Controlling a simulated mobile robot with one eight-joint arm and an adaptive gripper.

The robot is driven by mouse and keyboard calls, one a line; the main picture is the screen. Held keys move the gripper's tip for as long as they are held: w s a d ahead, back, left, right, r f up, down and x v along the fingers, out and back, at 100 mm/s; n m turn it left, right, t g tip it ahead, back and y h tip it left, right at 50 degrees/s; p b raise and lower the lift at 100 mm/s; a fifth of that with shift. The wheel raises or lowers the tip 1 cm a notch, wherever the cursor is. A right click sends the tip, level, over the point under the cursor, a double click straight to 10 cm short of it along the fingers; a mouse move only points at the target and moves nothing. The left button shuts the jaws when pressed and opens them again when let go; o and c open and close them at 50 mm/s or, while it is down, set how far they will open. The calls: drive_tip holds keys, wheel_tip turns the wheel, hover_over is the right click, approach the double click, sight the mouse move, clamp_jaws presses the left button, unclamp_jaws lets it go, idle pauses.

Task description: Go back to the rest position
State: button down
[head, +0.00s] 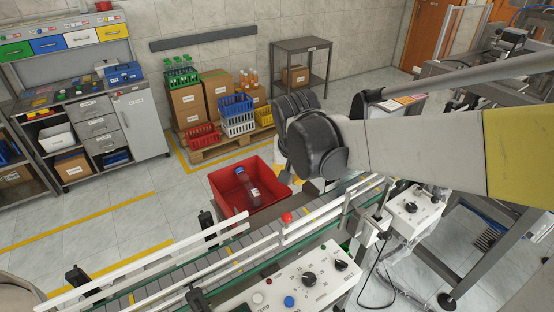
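My arm reaches in from the right edge over the conveyor and ends in view at a dark, rounded joint. The fingers of my gripper cannot be made out, and the arm hides part of the area behind it. A red bin (222,184) stands on the floor just beyond the conveyor. A reddish bottle with a pale label (247,186) lies tilted inside the bin.
The conveyor (215,262) with white rails crosses the foreground. A control panel (290,283) with knobs stands in front. Boxes and crates sit on a pallet (212,153) at the back. A workbench (80,100) is at left. Floor left of the bin is clear.

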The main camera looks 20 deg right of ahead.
drive_tip(key=shift+f, duration=0.15)
drive_tip(key=s+f+n+t+y+b, duration=0.1)
drive_tip(key=s+f+n+t+b, duration=0.2)
drive_tip(key=s+f+b, duration=1.2)
drive_tip(key=s+b, duration=0.1)
drive_tip(key=b, duration=0.2)
drive_tip(key=shift+s+d+n, duration=0.2)
drive_tip(key=shift+d+n, duration=0.1)
drive_tip(key=shift+n, duration=0.1)
